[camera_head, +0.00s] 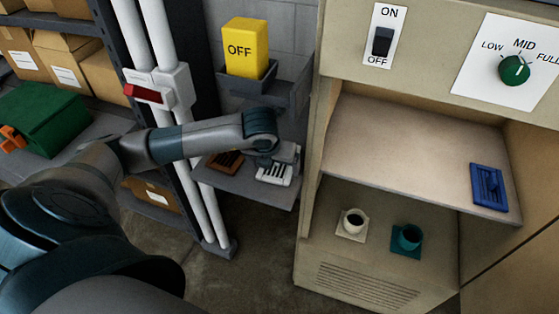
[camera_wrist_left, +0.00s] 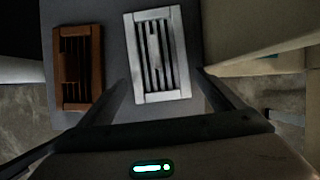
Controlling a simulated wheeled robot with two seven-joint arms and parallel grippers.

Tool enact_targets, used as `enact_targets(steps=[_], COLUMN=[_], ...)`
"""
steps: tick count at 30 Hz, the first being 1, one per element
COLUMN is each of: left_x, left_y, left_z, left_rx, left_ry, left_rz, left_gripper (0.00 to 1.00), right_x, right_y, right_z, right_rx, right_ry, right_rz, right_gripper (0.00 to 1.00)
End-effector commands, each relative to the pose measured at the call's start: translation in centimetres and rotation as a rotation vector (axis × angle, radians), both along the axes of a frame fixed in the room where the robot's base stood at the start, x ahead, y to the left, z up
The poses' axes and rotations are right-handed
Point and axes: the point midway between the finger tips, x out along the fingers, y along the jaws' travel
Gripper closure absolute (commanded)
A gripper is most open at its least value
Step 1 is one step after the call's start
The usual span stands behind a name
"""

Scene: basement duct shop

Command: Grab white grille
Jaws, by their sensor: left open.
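The white grille (camera_head: 274,174) lies on a small grey shelf (camera_head: 245,188) between the pipes and the beige cabinet. In the left wrist view the white grille (camera_wrist_left: 157,55) lies flat, with dark slots and a raised bar in its middle. My left gripper (camera_head: 280,156) is open above the white grille. In the wrist view its two fingers (camera_wrist_left: 160,85) stand to either side of the grille's near end, apart from it. A brown grille (camera_head: 225,162) lies to the left on the same shelf; it also shows in the wrist view (camera_wrist_left: 78,68). My right gripper is not in view.
A yellow OFF block (camera_head: 245,48) sits in a grey holder (camera_head: 250,92) above the shelf. White pipes (camera_head: 180,120) with a red-handled valve (camera_head: 143,94) stand to the left. The beige cabinet (camera_head: 310,220) at right holds a blue grille (camera_head: 487,187) and two collars (camera_head: 352,224).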

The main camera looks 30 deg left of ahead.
Motion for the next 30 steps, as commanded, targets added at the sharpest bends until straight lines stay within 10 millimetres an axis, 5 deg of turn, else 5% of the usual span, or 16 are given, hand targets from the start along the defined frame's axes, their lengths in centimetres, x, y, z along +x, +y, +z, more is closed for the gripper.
enact_targets(steps=[7,16,30], left_x=[1.0,4.6,5.0], left_y=[0.3,1.5,1.6], left_z=[0.3,0.4,-1.1], left_rx=[0.0,0.0,0.0], left_ry=[0.0,0.0,0.0], left_rz=[0.003,0.003,0.001], left_gripper=[0.12,0.12,0.12], right_x=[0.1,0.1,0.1], right_y=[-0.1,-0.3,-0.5], right_z=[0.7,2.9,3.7], right_rx=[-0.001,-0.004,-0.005], right_ry=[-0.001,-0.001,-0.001], right_rz=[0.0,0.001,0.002], right_gripper=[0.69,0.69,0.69])
